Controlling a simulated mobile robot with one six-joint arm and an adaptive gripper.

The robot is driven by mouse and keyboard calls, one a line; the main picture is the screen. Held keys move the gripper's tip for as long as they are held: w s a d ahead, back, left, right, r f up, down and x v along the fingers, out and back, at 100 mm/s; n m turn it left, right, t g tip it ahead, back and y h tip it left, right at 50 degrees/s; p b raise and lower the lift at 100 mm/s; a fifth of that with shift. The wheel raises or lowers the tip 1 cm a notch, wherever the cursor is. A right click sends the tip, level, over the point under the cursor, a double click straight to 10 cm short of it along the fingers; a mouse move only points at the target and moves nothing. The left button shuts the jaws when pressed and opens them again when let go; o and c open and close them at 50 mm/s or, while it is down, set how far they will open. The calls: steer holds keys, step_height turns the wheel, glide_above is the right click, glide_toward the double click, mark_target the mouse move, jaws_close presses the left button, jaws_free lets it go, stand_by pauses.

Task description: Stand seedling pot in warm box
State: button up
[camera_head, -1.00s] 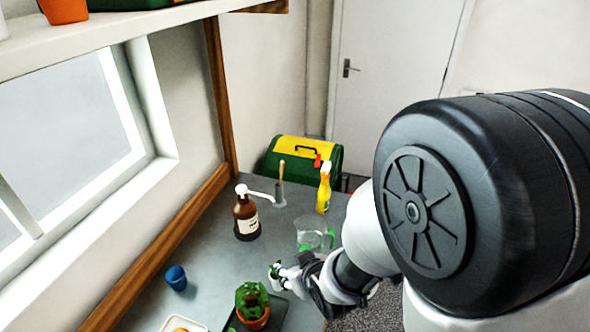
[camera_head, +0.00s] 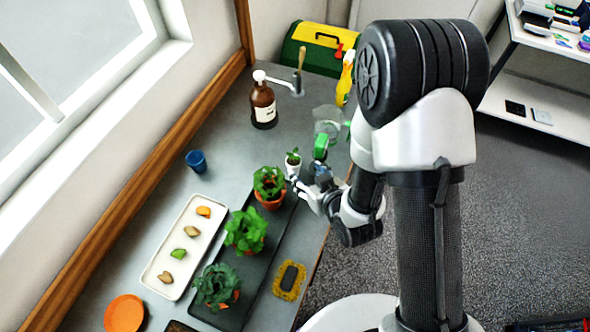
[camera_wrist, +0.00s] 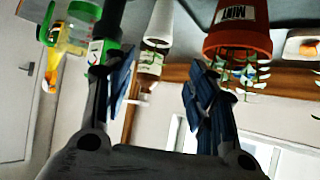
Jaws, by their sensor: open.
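A small white pot with a green seedling (camera_head: 293,161) stands upright near the right edge of the table. In the wrist view, the white pot (camera_wrist: 160,24) shows beyond and between the fingers. My gripper (camera_head: 300,184) is just in front of it. Its two blue-padded fingers (camera_wrist: 158,80) are apart with nothing held between them. I cannot tell whether a finger touches the pot. I cannot pick out a warm box with certainty. A yellow and green box (camera_head: 315,46) stands at the far end of the table.
A terracotta pot labelled MINT (camera_wrist: 237,38) is close beside the gripper. A black tray (camera_head: 273,225) holds leafy plants. A green-topped bottle (camera_head: 321,147) and clear jug (camera_head: 327,120) stand close behind. A brown pump bottle (camera_head: 263,105) is farther back. The table's middle is fairly clear.

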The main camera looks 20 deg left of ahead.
mark_target(295, 163)
steer(key=b+x, duration=0.1)
steer(key=b, duration=0.6)
steer(key=shift+w+a+f, duration=0.15)
steer(key=shift+w+f, duration=0.05)
steer(key=shift+f, duration=0.05)
steer(key=b, duration=0.3)
steer(key=shift+f, duration=0.2)
steer(key=b+x, duration=0.2)
steer(key=x, duration=0.5)
steer(key=shift+w+r+b, duration=0.1)
steer(key=shift+b, duration=0.2)
steer(key=x, duration=0.1)
steer(key=b+x, duration=0.1)
steer(key=x, duration=0.1)
steer(key=b+x, duration=0.1)
steer(key=x, duration=0.1)
steer(key=shift+w+f, duration=0.1)
steer(key=shift+f, duration=0.3)
steer(key=shift+d+r, duration=0.1)
steer(key=shift+d, duration=0.1)
steer(key=shift+c, duration=0.3)
steer(key=c, duration=0.9)
steer(key=shift+c, duration=0.2)
